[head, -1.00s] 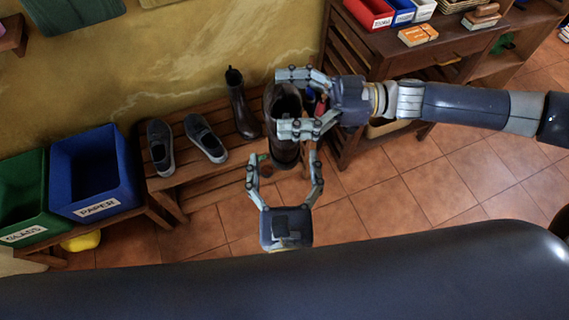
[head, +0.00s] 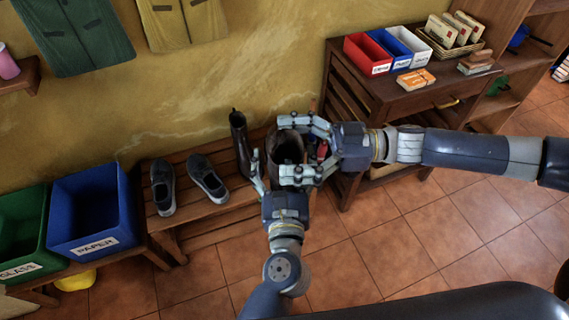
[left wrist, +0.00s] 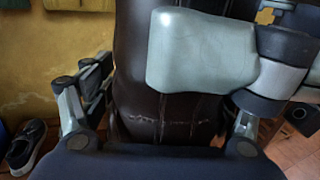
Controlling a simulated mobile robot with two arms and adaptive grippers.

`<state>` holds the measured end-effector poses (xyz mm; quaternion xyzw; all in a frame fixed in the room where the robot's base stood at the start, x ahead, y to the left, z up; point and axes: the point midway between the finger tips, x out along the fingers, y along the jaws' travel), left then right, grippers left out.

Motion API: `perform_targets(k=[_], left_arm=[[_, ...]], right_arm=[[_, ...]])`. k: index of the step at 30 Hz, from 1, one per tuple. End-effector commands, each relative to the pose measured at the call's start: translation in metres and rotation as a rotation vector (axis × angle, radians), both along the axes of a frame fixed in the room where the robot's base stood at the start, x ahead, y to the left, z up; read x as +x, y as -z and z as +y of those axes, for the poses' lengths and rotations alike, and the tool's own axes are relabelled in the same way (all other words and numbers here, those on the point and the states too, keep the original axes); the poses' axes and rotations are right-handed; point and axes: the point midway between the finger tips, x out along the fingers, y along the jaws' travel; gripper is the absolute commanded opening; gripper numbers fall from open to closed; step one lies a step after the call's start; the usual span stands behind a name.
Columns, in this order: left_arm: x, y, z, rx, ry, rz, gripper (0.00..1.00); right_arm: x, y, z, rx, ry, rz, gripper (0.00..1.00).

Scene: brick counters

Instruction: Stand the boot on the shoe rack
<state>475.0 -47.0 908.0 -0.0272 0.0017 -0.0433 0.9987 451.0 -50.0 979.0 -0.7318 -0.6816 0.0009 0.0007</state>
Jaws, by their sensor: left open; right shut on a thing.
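The dark brown boot (head: 287,150) is held upright, opening up, near the right end of the shoe rack (head: 218,213); its sole is hidden. My right gripper (head: 286,146) is shut around its upper shaft. My left gripper (head: 279,178) is open, with its fingers on either side of the shaft below the right one; I cannot tell whether they touch it. In the left wrist view, the creased shaft (left wrist: 165,118) stands between the left fingers (left wrist: 158,135), partly covered by a right finger. A second dark boot (head: 240,140) stands on the rack just left of it.
Two grey shoes (head: 207,177) are on the rack's left part. Blue paper bin (head: 95,205) and green glass bin (head: 22,228) stand further left. A wooden cabinet (head: 385,100) with small trays stands close on the right. Tiled floor in front is free.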

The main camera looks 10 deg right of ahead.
Motion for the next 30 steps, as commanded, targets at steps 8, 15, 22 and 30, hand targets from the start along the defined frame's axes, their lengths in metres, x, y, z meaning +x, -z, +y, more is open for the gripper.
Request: perform_targets(k=[8, 15, 22, 30], left_arm=[[-0.0003, -0.0001, 0.0000, 0.000, 0.000, 0.000, 0.46], [-0.0001, -0.0001, 0.0008, 0.000, -0.002, 0.000, 0.17], [0.0002, -0.0016, 0.0010, -0.001, -0.002, -0.003, 0.17], [-0.0001, -0.0018, 0.0002, -0.001, 0.000, -0.003, 0.17]], right_arm=[[0.0001, -0.0015, 0.0003, 0.002, -0.001, -0.002, 0.32], [0.0000, -0.0014, -0.0001, 0.002, -0.001, -0.002, 0.32], [-0.0002, -0.0013, -0.0002, 0.002, -0.001, 0.000, 1.00], [-0.0001, -0.0005, 0.0000, 0.001, -0.001, 0.000, 1.00]])
